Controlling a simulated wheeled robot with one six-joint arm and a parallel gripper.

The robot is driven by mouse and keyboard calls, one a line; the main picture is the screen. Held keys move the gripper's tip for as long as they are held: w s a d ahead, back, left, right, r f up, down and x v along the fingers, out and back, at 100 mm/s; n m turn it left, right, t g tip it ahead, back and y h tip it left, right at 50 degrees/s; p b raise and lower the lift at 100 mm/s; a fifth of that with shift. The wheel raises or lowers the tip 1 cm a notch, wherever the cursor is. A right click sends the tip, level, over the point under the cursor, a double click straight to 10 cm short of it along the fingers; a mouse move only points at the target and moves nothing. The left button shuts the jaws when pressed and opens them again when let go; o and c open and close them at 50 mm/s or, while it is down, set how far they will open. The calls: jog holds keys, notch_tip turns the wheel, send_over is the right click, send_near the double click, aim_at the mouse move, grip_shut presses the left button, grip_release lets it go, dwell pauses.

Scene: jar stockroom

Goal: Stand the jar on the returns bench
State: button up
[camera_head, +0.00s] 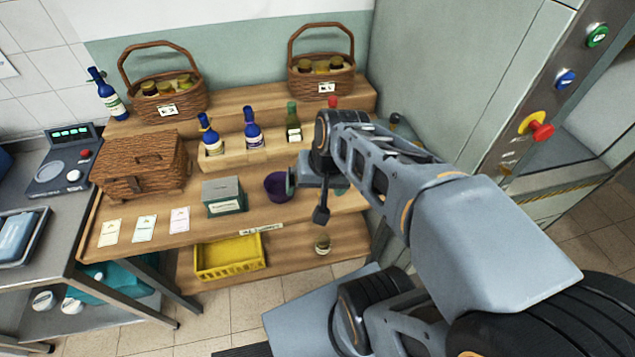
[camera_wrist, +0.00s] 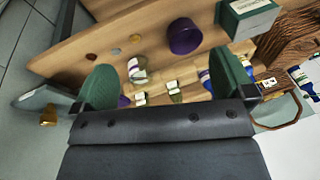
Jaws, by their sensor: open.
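My gripper (camera_head: 315,186) is open, above the right end of the wooden bench (camera_head: 150,227), with its green finger pads apart. In the wrist view my gripper (camera_wrist: 165,82) has a small jar-like thing with a white label (camera_wrist: 137,70) showing between the pads, nearer the left one. It is untouched, and my arm seems to hide it in the head view. A small dark-lidded jar (camera_head: 322,244) stands upright on the low shelf below the front edge. I cannot tell which jar is meant, nor read which surface is the returns bench.
A purple bowl (camera_head: 278,186) and a green box (camera_head: 224,197) stand left of my gripper. Bottles (camera_head: 252,129) and wicker baskets (camera_head: 170,103) stand on the steps behind. A yellow crate (camera_head: 229,256) sits low. A metal table (camera_head: 50,235) stands at the left; the front floor is partly clear.

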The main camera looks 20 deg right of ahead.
jog(key=r+n, duration=0.1)
jog(key=s+r+n+t+h, duration=0.1)
jog(key=n, duration=0.1)
jog(key=shift+s+a+n+h, duration=0.1)
jog(key=shift+s+n+h, duration=0.05)
jog(key=shift+n+h, duration=0.15)
dwell(1.1)
